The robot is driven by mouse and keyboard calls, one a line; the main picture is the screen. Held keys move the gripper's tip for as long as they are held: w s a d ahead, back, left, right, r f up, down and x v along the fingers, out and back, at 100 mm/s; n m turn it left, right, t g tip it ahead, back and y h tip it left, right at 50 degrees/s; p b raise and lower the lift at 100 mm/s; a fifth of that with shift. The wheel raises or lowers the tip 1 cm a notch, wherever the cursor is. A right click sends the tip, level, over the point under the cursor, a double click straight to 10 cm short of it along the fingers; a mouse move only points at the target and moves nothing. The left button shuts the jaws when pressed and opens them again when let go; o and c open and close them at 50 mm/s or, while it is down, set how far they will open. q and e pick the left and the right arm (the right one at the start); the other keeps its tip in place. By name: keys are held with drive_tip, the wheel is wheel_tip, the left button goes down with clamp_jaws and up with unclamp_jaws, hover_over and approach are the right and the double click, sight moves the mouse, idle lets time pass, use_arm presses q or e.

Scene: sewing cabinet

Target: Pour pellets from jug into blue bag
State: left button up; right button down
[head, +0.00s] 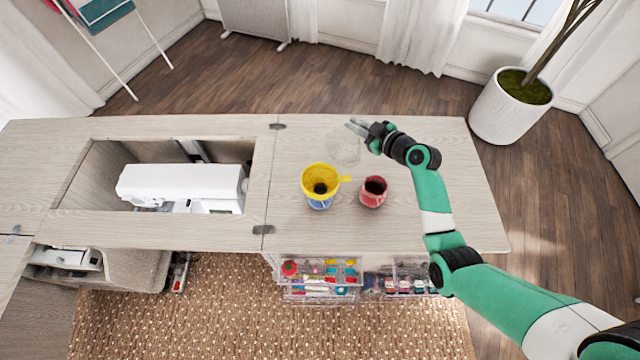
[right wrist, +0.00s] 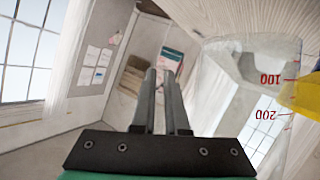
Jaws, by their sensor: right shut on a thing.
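The clear jug (head: 343,147) is faint against the pale tabletop, near the back edge. My right gripper (head: 360,128) is at the jug's upper right, shut on it, probably at the handle. In the right wrist view the jug (right wrist: 265,65) with red 100 and 200 marks is right of my close-set fingers (right wrist: 160,78). Its exact tilt and any pellets in it cannot be made out. The blue bag (head: 320,204) stands in front of the jug, mostly hidden under a yellow funnel (head: 320,177) with a dark opening. My left gripper is out of view.
A red container (head: 373,191) stands just right of the funnel. A white sewing machine (head: 182,187) lies in the recess at left. Clear drawers (head: 320,278) with sewing supplies are below the front edge. The tabletop's right side is free apart from my arm.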

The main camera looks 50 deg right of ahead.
drive_tip(key=shift+w+d+f+m+y+b, duration=0.1)
drive_tip(key=shift+d+f+m+y+b, duration=0.4)
drive_tip(key=shift+f, duration=0.4)
drive_tip(key=shift+d+f+m+y+b, duration=0.2)
drive_tip(key=shift+f+m+b, duration=0.25)
drive_tip(key=shift+f+b, duration=0.35)
drive_tip(key=shift+w+d+f+m+y+b, duration=0.1)
drive_tip(key=shift+d+f+m+y+b, duration=0.3)
drive_tip(key=shift+f, duration=0.6)
